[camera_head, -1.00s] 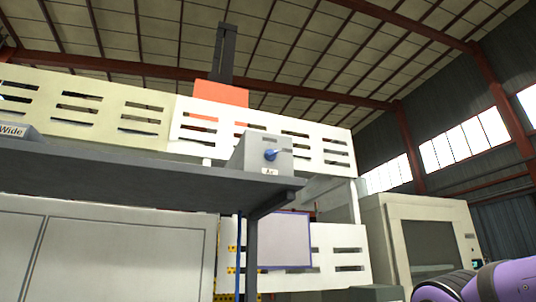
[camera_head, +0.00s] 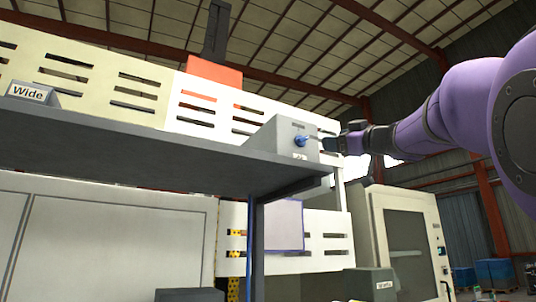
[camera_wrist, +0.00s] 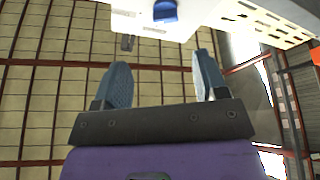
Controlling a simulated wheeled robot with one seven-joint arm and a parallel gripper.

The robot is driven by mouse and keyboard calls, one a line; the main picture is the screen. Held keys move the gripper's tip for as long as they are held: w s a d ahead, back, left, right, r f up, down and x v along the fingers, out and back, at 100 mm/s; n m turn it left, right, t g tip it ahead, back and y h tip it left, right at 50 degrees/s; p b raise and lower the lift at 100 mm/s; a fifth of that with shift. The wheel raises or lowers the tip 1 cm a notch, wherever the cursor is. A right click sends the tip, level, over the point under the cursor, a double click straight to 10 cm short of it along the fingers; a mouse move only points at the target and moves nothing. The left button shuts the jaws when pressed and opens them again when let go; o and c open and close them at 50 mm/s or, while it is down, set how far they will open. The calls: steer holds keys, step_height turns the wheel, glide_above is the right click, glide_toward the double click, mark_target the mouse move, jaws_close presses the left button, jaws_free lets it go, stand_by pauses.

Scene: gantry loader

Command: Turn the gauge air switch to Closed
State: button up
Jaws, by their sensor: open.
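The air switch is a grey box (camera_head: 277,137) on the right end of the dark shelf, with a blue knob (camera_head: 301,141) on its front and a small label below the knob. In the head view my gripper (camera_head: 325,141) is just to the right of the knob, at about its height. In the wrist view the blue knob (camera_wrist: 165,11) is at the top edge, beyond the two blue-grey fingertips. My gripper (camera_wrist: 160,80) is open, with nothing between its fingers. The label text and the exact knob angle are too small to read.
The dark shelf (camera_head: 120,150) carries a "Wide" sign (camera_head: 33,94) at left. White slotted panels (camera_head: 220,105) stand behind the switch. A grey box (camera_head: 370,283) is low in front, and a machine cabinet (camera_head: 405,235) stands at right. The space right of the switch holds my arm.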

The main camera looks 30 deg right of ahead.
mark_target(305, 139)
steer(key=shift+n+g+y, duration=0.3)
steer(key=x, duration=1.1)
steer(key=shift+a, duration=0.15)
steer(key=c, duration=0.9)
